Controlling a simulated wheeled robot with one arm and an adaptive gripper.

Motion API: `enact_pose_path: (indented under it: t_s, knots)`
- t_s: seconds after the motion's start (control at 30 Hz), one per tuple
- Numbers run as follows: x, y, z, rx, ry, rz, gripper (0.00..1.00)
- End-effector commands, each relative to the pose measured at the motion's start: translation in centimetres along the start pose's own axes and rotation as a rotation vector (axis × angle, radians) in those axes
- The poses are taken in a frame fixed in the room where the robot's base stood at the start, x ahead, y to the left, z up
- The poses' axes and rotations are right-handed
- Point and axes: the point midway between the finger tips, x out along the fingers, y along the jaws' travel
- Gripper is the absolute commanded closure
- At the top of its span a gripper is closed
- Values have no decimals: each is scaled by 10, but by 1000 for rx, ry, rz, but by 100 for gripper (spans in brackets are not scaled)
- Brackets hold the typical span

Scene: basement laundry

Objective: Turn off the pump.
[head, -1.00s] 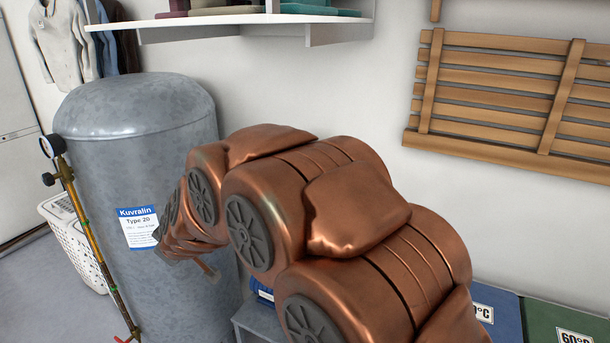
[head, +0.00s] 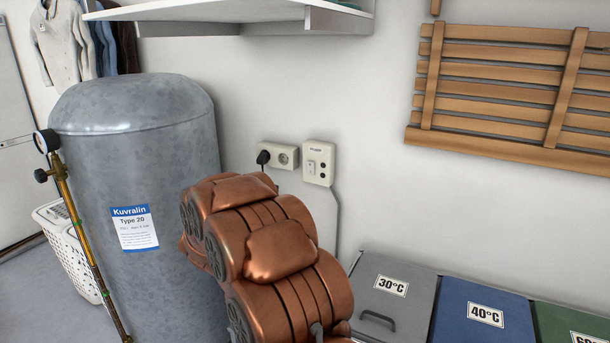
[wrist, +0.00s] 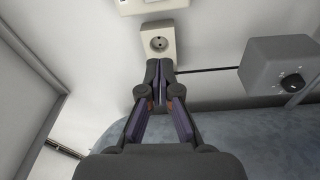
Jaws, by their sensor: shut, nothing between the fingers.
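Contact cannot be told. A pale box (wrist: 150,5) is cut off at the top edge. In the head view my arm hides the gripper.
The grey tank (head: 130,200) stands at left with a gauge pipe (head: 85,245). A grey box with a dial (wrist: 280,66) is on a black cable at right in the wrist view. A shelf (head: 225,22) overhangs the wall. Lidded bins (head: 395,290) stand at lower right.

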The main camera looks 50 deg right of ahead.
Motion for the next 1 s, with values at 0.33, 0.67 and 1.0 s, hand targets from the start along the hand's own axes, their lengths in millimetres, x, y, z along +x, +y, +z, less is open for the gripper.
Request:
enact_pose_path:
  t_s: [0.33, 0.67, 1.0]
  knots:
    - [10, 1, 30, -118, -117, 85, 100]
    - [12, 2, 30, -116, -116, 85, 100]
    - [54, 4, 36, -116, -118, 83, 100]
